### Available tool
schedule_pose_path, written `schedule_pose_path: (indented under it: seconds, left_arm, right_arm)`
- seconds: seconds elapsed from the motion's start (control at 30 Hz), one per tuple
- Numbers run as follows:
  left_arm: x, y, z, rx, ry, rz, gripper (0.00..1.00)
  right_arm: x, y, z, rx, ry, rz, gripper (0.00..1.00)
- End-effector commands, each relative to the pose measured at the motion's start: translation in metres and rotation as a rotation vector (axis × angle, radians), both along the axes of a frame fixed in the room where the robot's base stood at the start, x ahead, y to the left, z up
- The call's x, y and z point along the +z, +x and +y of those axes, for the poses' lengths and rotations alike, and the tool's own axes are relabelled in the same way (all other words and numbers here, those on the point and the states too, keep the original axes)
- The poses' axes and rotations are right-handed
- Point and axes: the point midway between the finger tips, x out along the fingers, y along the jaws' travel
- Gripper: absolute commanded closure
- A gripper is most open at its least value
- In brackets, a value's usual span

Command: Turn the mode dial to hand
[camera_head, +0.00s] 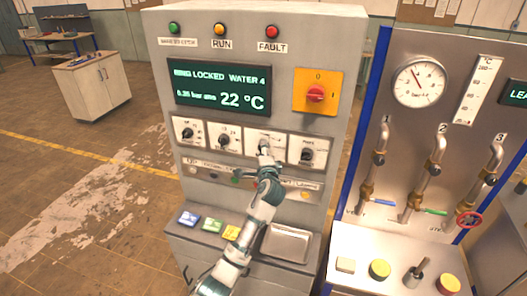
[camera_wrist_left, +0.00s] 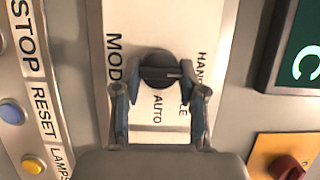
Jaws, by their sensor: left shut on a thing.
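The mode dial (camera_wrist_left: 160,70) is a round black knob on a white plate (camera_wrist_left: 120,22) in the left wrist view. Its pale pointer line faces right in that view. HAND is printed at the upper right, AUTO below, and a partly hidden word ending in LE at the right. My left gripper (camera_wrist_left: 160,92) is shut on the dial, with one finger on each side of it. In the head view my left gripper (camera_head: 264,154) reaches the third dial of the row and mostly hides it. My right gripper is not in view.
Other black dials (camera_head: 221,138) and (camera_head: 308,154) flank it closely. A display (camera_head: 220,88) and a red switch on a yellow plate (camera_head: 317,93) sit above. A pipe panel (camera_head: 405,120) stands at the right.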

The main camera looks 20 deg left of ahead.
Motion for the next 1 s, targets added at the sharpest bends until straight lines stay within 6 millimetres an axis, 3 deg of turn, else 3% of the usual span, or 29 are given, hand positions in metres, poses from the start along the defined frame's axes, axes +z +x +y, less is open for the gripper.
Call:
schedule_pose_path:
  seconds: [0.03, 0.17, 0.2, 0.27, 0.67, 1.0]
  left_arm:
    - [-0.008, 0.001, -0.002, -0.002, -0.003, 0.015, 0.94]
    - [-0.009, 0.001, -0.002, -0.002, -0.002, 0.015, 0.94]
    - [-0.009, 0.001, -0.002, -0.002, -0.002, 0.015, 0.49]
    - [-0.008, 0.000, -0.002, -0.002, -0.002, 0.015, 0.34]
    - [-0.002, -0.007, -0.003, -0.001, -0.001, 0.003, 0.34]
    - [-0.004, -0.070, -0.029, -0.004, -0.003, 0.004, 0.34]
  right_arm:
    - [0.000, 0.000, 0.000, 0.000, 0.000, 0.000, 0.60]
    - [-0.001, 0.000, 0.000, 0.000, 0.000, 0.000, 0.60]
    - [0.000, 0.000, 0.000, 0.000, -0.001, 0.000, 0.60]
    - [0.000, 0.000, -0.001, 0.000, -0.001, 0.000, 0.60]
    - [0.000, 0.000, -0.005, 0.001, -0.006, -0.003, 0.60]
    - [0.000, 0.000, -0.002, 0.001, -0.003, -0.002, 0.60]
